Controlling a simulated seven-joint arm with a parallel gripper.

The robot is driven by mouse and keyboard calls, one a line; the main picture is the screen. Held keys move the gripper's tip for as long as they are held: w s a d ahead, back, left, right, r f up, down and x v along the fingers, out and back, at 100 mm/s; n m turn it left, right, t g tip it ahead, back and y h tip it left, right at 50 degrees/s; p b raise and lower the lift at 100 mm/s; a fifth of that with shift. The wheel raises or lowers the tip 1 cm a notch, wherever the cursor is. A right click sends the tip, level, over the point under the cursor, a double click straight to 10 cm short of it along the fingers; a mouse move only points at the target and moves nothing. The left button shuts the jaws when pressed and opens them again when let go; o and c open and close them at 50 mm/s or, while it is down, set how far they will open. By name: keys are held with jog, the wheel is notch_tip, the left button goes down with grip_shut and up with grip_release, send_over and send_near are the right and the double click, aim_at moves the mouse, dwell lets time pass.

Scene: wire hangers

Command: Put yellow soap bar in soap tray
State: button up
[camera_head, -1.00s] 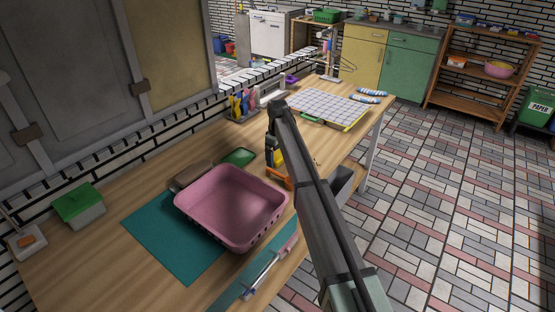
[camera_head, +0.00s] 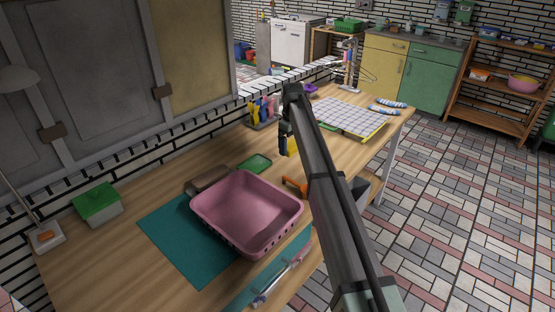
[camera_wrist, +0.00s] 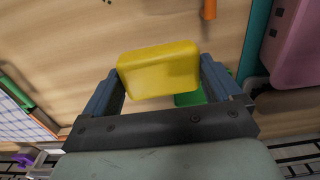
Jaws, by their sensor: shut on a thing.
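The yellow soap bar (camera_wrist: 160,68) is held between the two fingers of my gripper (camera_wrist: 163,76) in the wrist view, with wood tabletop behind it. In the head view my gripper (camera_head: 287,138) is over the table, and only a small part of the yellow soap bar (camera_head: 292,147) shows beside my arm. A shallow green dish (camera_head: 254,163), which may be the soap tray, lies on the table behind the pink basket, to the left of my gripper. In the wrist view a green piece (camera_wrist: 190,98), likely this dish, shows partly behind the soap.
The pink basket (camera_head: 205,210) stands on a teal mat (camera_head: 165,235). A brown object (camera_head: 208,178) lies by the green dish. An orange object (camera_head: 296,187) is on the table below my gripper. A gridded board (camera_head: 350,115) lies farther back. A green-lidded box (camera_head: 97,203) stands left.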

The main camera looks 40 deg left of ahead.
jog(key=r+n, duration=0.1)
send_over(255, 165)
jog(key=d, duration=0.3)
jog(key=shift+w+a, duration=0.15)
jog(key=shift+w, duration=0.25)
jog(key=a, duration=0.3)
jog(key=shift+s+a+r, duration=0.1)
jog(key=shift+r, duration=0.15)
jog(key=shift+c, duration=0.7)
jog(key=shift+m+g, duration=0.3)
jog(key=shift+m, duration=0.3)
jog(key=f, duration=1)
jog(key=shift+s+d, duration=0.25)
jog(key=shift+s, duration=0.05)
jog(key=o, duration=1)
jog(key=shift+o, duration=0.2)
